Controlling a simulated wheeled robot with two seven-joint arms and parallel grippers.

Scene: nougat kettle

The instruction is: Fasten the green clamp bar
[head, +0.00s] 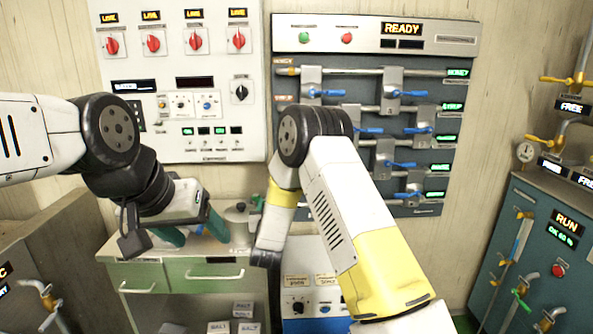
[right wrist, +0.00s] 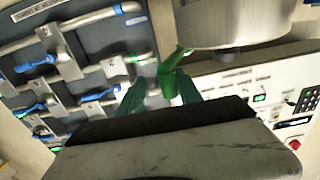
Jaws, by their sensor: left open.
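A bright green part (right wrist: 172,82), which looks like the green clamp bar, sits beside a metal pot (right wrist: 235,22) in the right wrist view. The fingers of my right gripper (right wrist: 160,88) stand apart, with the green part between them and nearer the right finger; whether it touches is unclear. In the head view my right arm hides most of this area, and only a little green (head: 257,202) shows beside the lidded grey pot (head: 238,224). My left gripper (head: 192,236) is open, with dark green fingers, just left of the pot above the cabinet.
The cabinet (head: 205,277) with green drawers stands below, with salt boxes under it. A wall rack (head: 365,200) with blue levers is behind my right arm. A switch panel (head: 200,75) is at upper left. A teal valve cabinet (head: 545,225) stands at the right.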

